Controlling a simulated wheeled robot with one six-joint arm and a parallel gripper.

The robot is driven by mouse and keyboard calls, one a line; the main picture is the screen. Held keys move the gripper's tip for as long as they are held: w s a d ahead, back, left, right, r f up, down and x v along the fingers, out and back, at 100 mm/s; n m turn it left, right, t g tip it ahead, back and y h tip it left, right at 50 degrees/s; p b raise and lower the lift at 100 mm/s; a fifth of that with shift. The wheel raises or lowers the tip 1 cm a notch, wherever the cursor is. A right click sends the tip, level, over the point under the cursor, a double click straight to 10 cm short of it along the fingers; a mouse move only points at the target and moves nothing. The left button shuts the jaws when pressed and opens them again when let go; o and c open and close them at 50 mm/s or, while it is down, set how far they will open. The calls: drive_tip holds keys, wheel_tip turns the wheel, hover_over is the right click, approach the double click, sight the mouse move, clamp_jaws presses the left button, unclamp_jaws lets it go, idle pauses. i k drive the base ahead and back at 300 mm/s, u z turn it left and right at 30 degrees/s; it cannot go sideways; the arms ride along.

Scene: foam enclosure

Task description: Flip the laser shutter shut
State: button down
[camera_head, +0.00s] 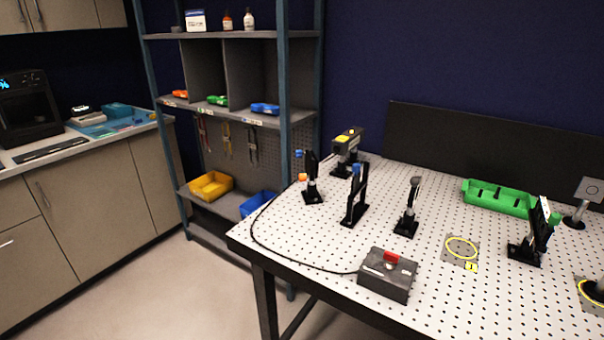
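A perforated optical table (330,235) stands at the centre and right. A dark laser-like unit with a yellow label (346,141) sits at its back left corner. A dark grey control box (387,274) with a red part (391,257) on top lies near the front edge, and a black cable (255,236) runs from it towards the back left. I cannot tell which part is the laser shutter, or whether it is open or shut. My gripper is not in view.
Black mounts stand on the table: one with orange and blue knobs (312,180), a frame-like one (356,197), a post (408,210) and one with a green part (530,240). A yellow ring mark (461,248) and green tray (497,198) lie right. Shelves (232,110) stand left.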

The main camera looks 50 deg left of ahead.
sight(356, 167)
drive_tip(key=u, duration=2.5)
drive_tip(key=i, duration=0.2)
drive_tip(key=z, duration=0.35)
